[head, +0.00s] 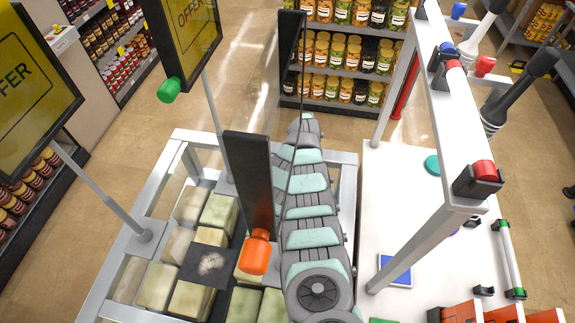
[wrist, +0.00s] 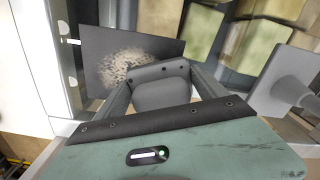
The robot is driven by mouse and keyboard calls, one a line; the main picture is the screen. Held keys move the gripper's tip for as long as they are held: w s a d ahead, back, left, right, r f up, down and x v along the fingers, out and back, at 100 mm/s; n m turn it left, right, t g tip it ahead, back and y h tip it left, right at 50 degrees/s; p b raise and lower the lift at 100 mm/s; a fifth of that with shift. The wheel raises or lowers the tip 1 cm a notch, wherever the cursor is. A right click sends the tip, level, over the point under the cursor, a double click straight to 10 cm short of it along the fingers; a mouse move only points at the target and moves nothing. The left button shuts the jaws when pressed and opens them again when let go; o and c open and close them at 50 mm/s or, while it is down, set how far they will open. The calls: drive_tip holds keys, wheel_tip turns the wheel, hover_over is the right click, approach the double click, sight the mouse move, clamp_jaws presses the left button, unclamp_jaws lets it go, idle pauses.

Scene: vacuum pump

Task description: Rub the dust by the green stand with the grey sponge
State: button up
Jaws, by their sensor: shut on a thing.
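In the wrist view, my gripper (wrist: 159,80) is shut on a grey rounded block, the grey sponge (wrist: 162,96). Pale dust (wrist: 125,66) lies on a dark square panel (wrist: 98,45) just beyond the sponge. Whether the sponge touches the panel I cannot tell. In the head view, the dust (head: 212,262) shows as a whitish patch on the dark panel (head: 205,280) among pale blocks. The gripper and sponge are not visible there. A sign with a green knob (head: 169,90) stands at upper left; I cannot tell for sure which is the green stand.
A sign pole's foot (head: 145,232) stands on the left frame. A white table (head: 395,205) with a white overhead frame (head: 455,110) is at right. Jar shelves are behind.

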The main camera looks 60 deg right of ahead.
drive_tip(key=shift+w+a+r+p, duration=0.15)
drive_tip(key=shift+r+p, duration=0.1)
drive_tip(key=shift+r, duration=0.3)
drive_tip(key=shift+w+d+r+p, duration=0.1)
drive_tip(key=shift+r+p, duration=0.15)
drive_tip(key=shift+r, duration=0.25)
drive_tip(key=shift+r+p, duration=1.2)
drive_tip(key=shift+r, duration=1.35)
drive_tip(key=shift+s+r, duration=0.1)
drive_tip(key=shift+r, duration=0.25)
drive_tip(key=shift+a, duration=0.1)
